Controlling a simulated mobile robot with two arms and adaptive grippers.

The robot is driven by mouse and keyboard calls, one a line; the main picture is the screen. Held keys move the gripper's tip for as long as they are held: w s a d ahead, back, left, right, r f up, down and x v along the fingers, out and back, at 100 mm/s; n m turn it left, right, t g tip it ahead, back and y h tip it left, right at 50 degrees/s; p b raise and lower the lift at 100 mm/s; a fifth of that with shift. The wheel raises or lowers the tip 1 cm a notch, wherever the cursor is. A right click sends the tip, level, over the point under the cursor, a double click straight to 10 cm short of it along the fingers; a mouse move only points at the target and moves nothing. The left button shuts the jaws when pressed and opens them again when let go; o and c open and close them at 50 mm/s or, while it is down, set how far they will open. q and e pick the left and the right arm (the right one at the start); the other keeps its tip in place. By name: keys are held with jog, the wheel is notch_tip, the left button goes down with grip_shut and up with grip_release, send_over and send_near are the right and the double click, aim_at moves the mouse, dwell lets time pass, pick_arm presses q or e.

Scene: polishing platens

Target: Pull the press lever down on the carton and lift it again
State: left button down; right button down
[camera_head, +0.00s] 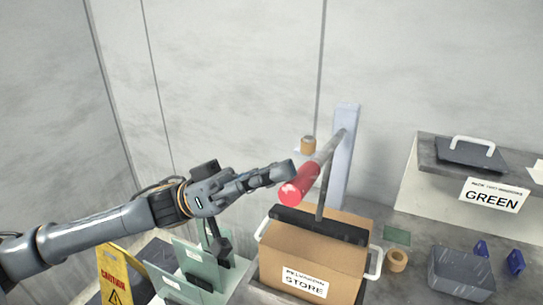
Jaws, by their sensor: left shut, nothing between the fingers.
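The press lever (332,148) is a grey bar pivoted on a pale upright post (343,160), with a red grip (298,187) at its near end. A thin rod runs from the lever down to a black press bar (318,224), which lies at the top of the brown carton (311,254); whether it touches is unclear. The carton has a store label on its front. My left gripper (285,171) is shut and empty, its tips right at the upper left of the red grip. I cannot tell whether they touch. My right gripper is not in view.
Green glass panes (199,267) stand in a rack below my left arm, beside a yellow caution sign (114,275). Tape rolls (396,260), a grey bin (461,272) and a shelf labelled green (430,165) are at the right. A wall closes the back.

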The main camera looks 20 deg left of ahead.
pick_arm(q)
jog(key=shift+f, duration=0.1)
notch_tip(320, 180, down, 9)
jog(key=s+m+g+b, duration=0.1)
jog(key=m+g+b, duration=0.2)
jog(key=b, duration=0.5)
jog(key=shift+m, duration=0.9)
jog(key=shift+s, duration=0.15)
notch_tip(320, 180, up, 5)
jog(key=p, duration=0.4)
jog(key=b+v, duration=0.5)
jog(key=v, duration=0.6)
jog(key=shift+f, duration=0.25)
